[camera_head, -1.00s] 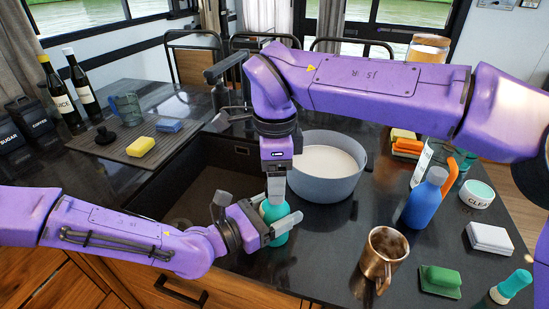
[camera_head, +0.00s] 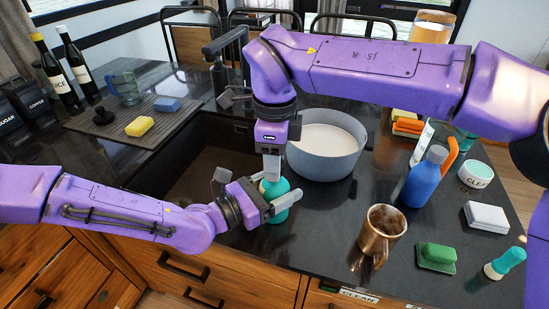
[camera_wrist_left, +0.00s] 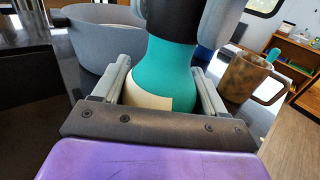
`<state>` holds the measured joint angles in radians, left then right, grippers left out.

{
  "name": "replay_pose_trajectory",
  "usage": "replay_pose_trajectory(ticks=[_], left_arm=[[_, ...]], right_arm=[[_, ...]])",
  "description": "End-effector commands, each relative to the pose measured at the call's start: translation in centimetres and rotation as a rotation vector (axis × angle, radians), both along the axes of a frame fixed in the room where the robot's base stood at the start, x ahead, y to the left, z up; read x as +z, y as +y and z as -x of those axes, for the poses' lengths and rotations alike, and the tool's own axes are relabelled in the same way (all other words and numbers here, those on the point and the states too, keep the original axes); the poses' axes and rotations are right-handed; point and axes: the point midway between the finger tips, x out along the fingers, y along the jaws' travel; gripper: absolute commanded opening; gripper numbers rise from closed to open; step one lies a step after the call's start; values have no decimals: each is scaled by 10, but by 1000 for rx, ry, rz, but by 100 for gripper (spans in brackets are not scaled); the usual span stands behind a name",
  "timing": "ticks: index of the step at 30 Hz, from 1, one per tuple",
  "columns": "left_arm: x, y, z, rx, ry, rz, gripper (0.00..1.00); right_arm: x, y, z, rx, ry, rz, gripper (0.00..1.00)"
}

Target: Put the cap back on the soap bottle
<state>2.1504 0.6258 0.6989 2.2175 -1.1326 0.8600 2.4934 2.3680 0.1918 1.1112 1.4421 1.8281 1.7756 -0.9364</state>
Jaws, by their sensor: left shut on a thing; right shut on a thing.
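The soap bottle (camera_head: 276,188) is teal and upright at the counter's front edge. My left gripper (camera_head: 282,204) is shut around it; in the left wrist view the bottle (camera_wrist_left: 166,72) stands between both fingers, with a cream label low on it. My right gripper (camera_head: 272,166) points down from above, over the bottle's top. In the left wrist view its grey fingers flank a black cap (camera_wrist_left: 174,18), which meets the teal body with no visible gap. Whether it is fully seated I cannot tell. In the head view the cap is hidden by my right gripper.
A grey-blue basin (camera_head: 325,165) stands just behind the bottle. The sink is left. Some dark counter is clear between bottle and mug.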

Motion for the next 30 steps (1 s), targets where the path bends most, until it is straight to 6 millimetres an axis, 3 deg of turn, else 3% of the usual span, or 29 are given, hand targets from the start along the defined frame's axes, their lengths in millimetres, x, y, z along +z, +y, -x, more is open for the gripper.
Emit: replay_pose_trajectory(ticks=[12,15,19,20,22,23,30], left_arm=[[-1,0,0,2,2,-1,0],[-1,0,0,2,2,-1,0],[-1,0,-1,2,2,-1,0],[-1,0,-1,2,2,-1,0],[-1,0,-1,2,2,-1,0],[-1,0,-1,2,2,-1,0],[-1,0,0,1,2,-1,0]], right_arm=[[-1,0,1,-1213,2,-1,8],[-1,0,1,-1398,2,-1,8],[-1,0,1,-1385,2,-1,8],[-1,0,1,-1384,2,-1,48],[-1,0,1,-1384,2,-1,71],[-1,0,1,-1383,2,-1,74],[-1,0,1,-1382,2,-1,74]])
